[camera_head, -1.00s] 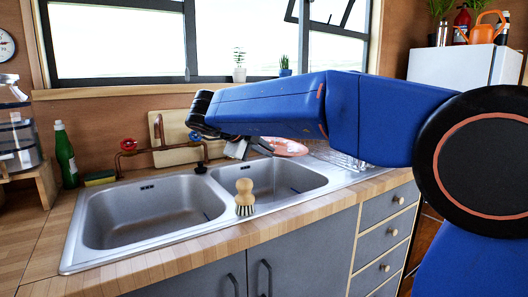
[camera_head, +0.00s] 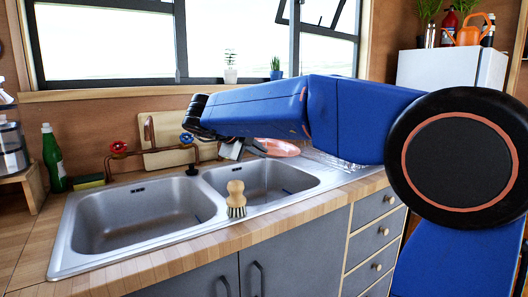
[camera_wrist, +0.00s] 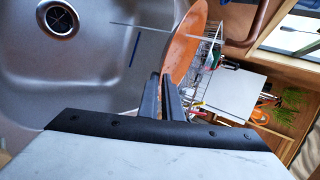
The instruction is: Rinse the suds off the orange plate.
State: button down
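The orange plate (camera_head: 279,147) shows pinkish at the right basin's back edge in the head view. In the wrist view the plate (camera_wrist: 188,42) is tilted and seen nearly edge-on. My gripper (camera_wrist: 162,80) has its two fingers close together at the plate's near edge, seemingly pinching it. The fingers (camera_head: 256,147) also show beside the plate in the head view. I cannot make out suds. The copper tap (camera_head: 152,148), with a red and a blue handle, stands behind the double sink (camera_head: 230,203). Part of its pipe (camera_wrist: 252,24) shows in the wrist view.
A green bottle (camera_head: 54,160) and a sponge (camera_head: 89,181) are at the left. A wire rack (camera_wrist: 205,62) lies beyond the plate. The left basin (camera_head: 140,217) is empty.

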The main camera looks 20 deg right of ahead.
jog(key=s+a, duration=0.4)
jog(key=s, duration=0.3)
dwell(0.8)
dwell(1.2)
jog(key=s+a+r, duration=0.2)
jog(key=s+r, duration=0.2)
jog(key=shift+a, duration=0.3)
dwell(0.8)
jog(key=w+d+f, duration=0.3)
jog(key=w+f, duration=0.1)
jog(key=w, duration=0.1)
dwell(0.3)
dwell(0.3)
